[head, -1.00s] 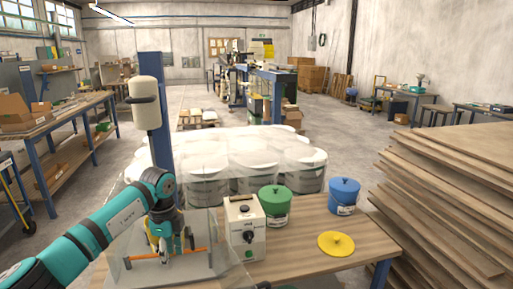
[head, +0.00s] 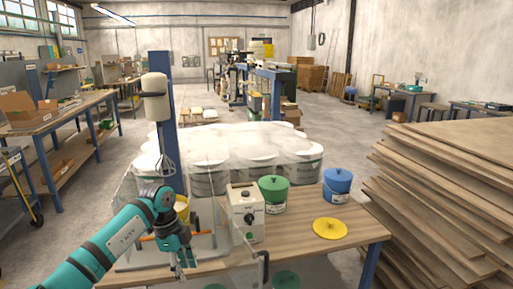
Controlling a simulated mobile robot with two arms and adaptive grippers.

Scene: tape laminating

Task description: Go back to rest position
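My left arm, teal and black, comes in from the lower left of the head view. Its gripper (head: 182,258) points down over the left part of the wooden table (head: 300,240), in front of an orange bar (head: 150,238) on a grey-white stand. Whether its fingers are apart is too small to tell, and I see nothing clearly held. My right gripper does not show. A white control box with a black knob (head: 246,212) stands on the table.
A green lidded tub (head: 273,194), a blue lidded tub (head: 337,186) and a yellow lid (head: 330,229) are on the table. White buckets (head: 258,165) under clear wrap stand behind. A large stack of wooden boards (head: 450,200) fills the right side.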

